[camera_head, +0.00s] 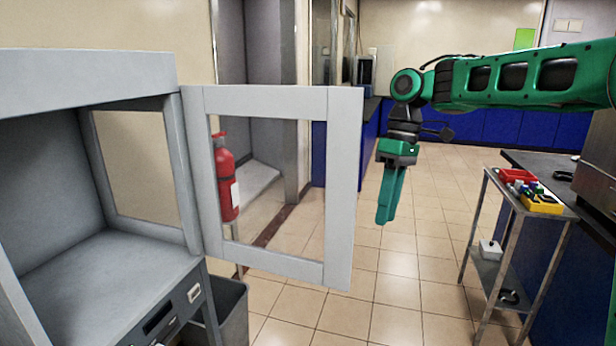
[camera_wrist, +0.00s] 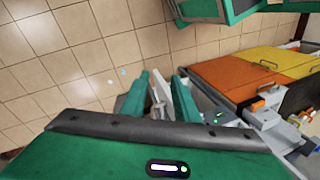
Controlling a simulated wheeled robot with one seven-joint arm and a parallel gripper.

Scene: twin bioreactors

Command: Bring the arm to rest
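My green arm reaches in from the right in the head view, bent at a dark joint. My gripper (camera_head: 384,221) hangs fingers down over the tiled floor, to the right of the open cabinet door (camera_head: 342,190) and apart from it. In the wrist view the two green fingers (camera_wrist: 160,95) stand apart with a gap between them. Pale shapes show in that gap, seemingly beyond the fingers. Nothing shows hanging below the fingertips in the head view.
A grey cabinet (camera_head: 90,70) with its glazed door swung out stands at left. A red fire extinguisher (camera_head: 226,180) shows through the door. A metal cart (camera_head: 505,270) with red and yellow bins (camera_head: 541,204) stands at right. Open floor (camera_head: 400,290) lies between.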

